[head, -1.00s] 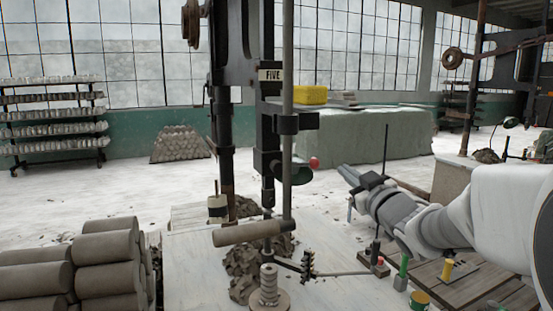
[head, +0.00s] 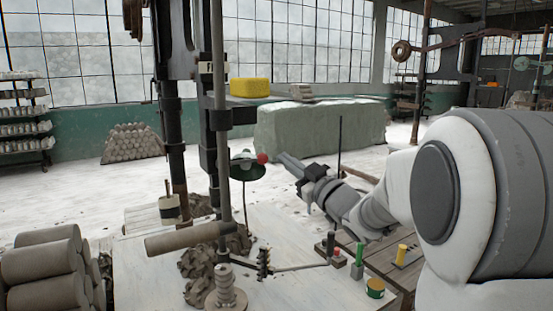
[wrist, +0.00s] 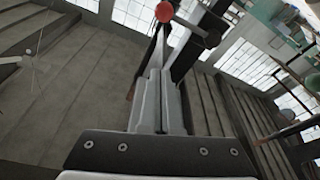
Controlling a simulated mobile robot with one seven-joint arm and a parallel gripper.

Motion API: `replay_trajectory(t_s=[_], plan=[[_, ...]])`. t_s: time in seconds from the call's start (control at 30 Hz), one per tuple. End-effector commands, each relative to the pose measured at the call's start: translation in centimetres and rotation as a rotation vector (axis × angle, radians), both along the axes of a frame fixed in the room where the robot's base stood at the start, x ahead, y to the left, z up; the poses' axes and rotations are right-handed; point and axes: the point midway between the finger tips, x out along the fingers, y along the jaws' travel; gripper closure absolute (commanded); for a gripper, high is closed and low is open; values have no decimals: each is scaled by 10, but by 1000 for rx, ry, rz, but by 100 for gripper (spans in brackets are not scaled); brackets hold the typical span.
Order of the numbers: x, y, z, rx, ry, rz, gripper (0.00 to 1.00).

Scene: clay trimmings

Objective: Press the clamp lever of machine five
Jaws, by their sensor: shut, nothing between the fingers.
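Machine five is the dark upright press (head: 172,130) at left of centre in the head view; its label (head: 206,68) is partly hidden by a post. A lever with a red ball knob (head: 262,158) sticks out to the right of the press, beside a dark green round part (head: 246,170). The knob also shows at the top of the wrist view (wrist: 164,12), on a dark bar (wrist: 190,27). My gripper (head: 281,156) is shut and empty, just right of the knob, pointing at it. In the wrist view its fingers (wrist: 156,74) lie together below the knob. A small gap appears between them.
Small coloured items, such as a yellow-topped one (head: 401,254), stand below my arm. A covered block (head: 320,128) is behind.

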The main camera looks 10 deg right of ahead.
Motion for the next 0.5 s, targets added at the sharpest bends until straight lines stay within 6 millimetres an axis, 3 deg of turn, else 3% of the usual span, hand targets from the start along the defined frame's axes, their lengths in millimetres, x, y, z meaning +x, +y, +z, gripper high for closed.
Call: replay_trajectory(t_s=[0.43, 0.5], plan=[[82, 36, 23, 1, 1, 3, 100], [88, 34, 13, 1, 6, 0, 100]])
